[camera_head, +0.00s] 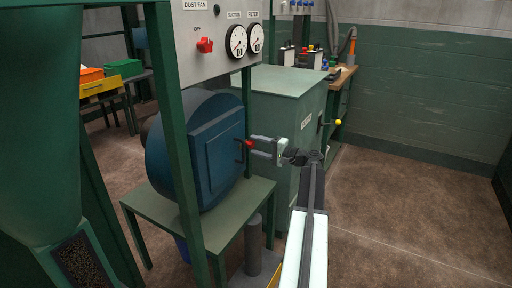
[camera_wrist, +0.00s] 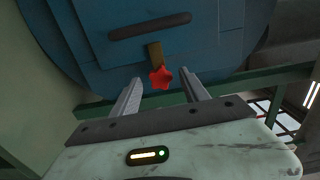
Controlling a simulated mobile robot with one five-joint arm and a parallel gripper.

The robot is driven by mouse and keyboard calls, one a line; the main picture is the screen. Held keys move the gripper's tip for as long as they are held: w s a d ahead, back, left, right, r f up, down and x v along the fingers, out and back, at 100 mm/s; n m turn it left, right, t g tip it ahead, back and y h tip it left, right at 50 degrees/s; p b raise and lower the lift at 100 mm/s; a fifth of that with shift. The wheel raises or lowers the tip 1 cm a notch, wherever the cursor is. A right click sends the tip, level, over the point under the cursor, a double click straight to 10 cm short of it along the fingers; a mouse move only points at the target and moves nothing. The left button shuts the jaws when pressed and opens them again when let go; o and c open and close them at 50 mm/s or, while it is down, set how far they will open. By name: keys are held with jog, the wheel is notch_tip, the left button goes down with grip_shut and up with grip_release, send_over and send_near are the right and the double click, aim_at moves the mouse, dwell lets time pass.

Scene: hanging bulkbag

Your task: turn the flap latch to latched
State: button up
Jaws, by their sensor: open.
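A blue round housing (camera_head: 195,150) stands on a green stand and has a raised rectangular flap on its front. A red star-shaped knob (camera_wrist: 160,77) on a short brass-coloured piece (camera_wrist: 154,54) sits on this front; it looks like the flap latch. A dark bar handle (camera_wrist: 150,26) shows above it in the wrist view. My gripper (camera_head: 252,148) is open and faces the housing. In the wrist view the knob appears between my two fingertips (camera_wrist: 161,75). I cannot tell whether the fingers touch it. In the head view my gripper partly covers the latch.
A panel (camera_head: 215,70) with a red switch (camera_head: 205,45) and two gauges hangs above the housing. A green cabinet (camera_head: 290,95) with a yellow-knobbed handle (camera_head: 338,122) stands behind my gripper. Green posts frame the housing. The floor (camera_head: 400,190) at the right is clear.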

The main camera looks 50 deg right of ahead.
jog(key=v, duration=0.7)
jog(key=shift+s, duration=0.15)
